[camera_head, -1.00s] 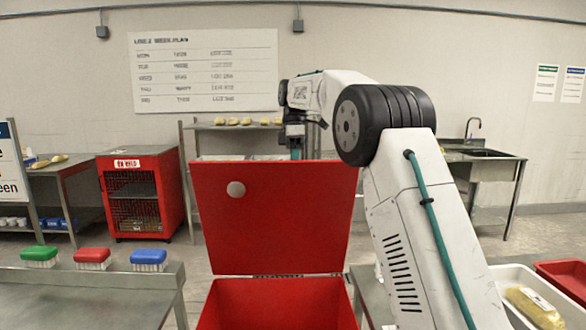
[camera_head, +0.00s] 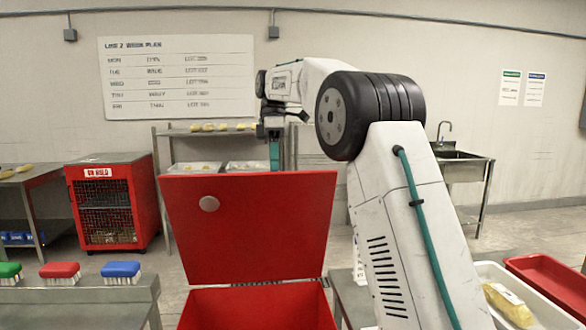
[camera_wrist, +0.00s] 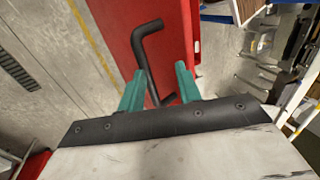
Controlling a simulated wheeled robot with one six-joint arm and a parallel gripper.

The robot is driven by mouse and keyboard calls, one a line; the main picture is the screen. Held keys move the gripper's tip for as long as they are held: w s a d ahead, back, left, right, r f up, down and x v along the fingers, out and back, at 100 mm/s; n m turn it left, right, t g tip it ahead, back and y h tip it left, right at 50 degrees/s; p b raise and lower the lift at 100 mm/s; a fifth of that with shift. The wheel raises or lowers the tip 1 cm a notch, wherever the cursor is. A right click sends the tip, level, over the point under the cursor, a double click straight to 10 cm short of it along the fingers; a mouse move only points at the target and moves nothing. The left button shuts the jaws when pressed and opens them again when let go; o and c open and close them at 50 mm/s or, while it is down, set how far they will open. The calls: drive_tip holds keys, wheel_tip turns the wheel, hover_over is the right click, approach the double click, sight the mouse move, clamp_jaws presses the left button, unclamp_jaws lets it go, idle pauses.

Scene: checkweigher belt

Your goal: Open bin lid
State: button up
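The red bin (camera_head: 255,308) stands in front of me in the head view, with its red lid (camera_head: 250,230) raised to near upright and the bin open below it. In the wrist view, my gripper's two teal fingers (camera_wrist: 157,74) are spread apart. The lid's black bent handle (camera_wrist: 147,65) passes between them with visible gaps, against the red lid surface (camera_wrist: 112,28).
A steel bench (camera_head: 75,308) with green, red and blue brushes is at the left. A red caged cabinet (camera_head: 108,205) stands behind. At right are a white tray (camera_head: 483,272) holding a yellow packet and a red tray (camera_head: 548,285). Open floor lies behind the bin.

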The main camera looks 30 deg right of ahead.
drive_tip(key=s+a+r, duration=0.1)
drive_tip(key=s, duration=1.1)
drive_tip(key=shift+s+a, duration=0.25)
drive_tip(key=shift+a, duration=0.1)
drive_tip(key=shift+r, duration=0.1)
